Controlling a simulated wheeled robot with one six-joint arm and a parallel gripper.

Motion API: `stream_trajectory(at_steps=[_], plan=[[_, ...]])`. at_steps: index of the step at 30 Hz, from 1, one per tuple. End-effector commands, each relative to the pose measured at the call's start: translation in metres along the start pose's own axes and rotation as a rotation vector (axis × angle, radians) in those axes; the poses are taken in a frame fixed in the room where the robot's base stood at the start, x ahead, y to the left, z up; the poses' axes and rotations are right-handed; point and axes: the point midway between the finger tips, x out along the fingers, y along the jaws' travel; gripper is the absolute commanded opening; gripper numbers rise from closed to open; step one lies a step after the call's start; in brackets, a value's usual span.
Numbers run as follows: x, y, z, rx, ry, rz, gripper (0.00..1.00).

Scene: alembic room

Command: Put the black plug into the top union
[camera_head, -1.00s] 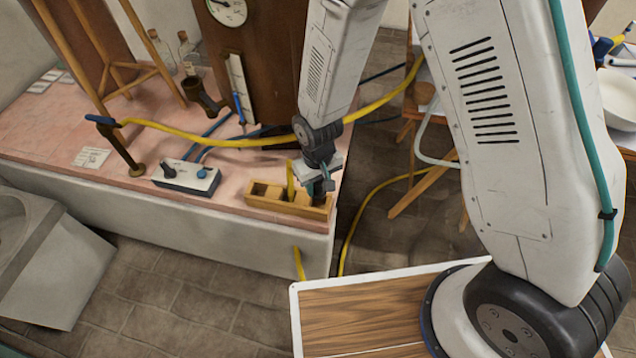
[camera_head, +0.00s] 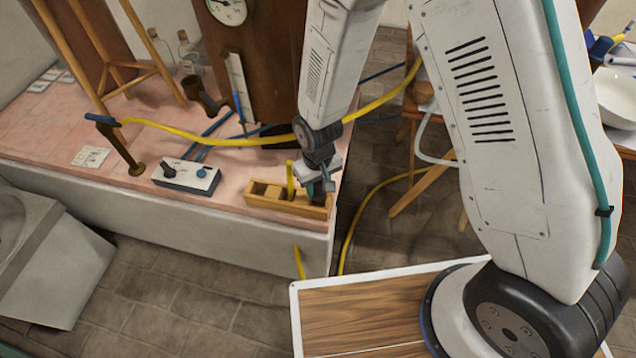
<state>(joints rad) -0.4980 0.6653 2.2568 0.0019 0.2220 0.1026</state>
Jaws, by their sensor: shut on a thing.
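My gripper (camera_head: 319,187) points down at the right end of a small wooden box (camera_head: 262,202) on the pink worktop. It is shut on a small dark thing that looks like the black plug, mostly hidden by the fingers. I cannot tell whether the plug is inside the box's compartment or just above it. A brown pipe fitting (camera_head: 205,97) sticks out at the front of the tall brown cabinet. I cannot tell whether it is the top union.
A yellow upright piece (camera_head: 290,178) stands in the box beside my gripper. A yellow hose (camera_head: 220,142) crosses behind my wrist.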

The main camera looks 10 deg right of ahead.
Motion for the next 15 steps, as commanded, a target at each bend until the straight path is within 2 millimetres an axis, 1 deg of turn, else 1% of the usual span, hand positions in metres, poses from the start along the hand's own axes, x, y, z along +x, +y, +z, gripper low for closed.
stream_trajectory(at_steps=[15], plan=[[0.0064, 0.0000, 0.0000, 0.000, 0.000, 0.000, 0.09]])
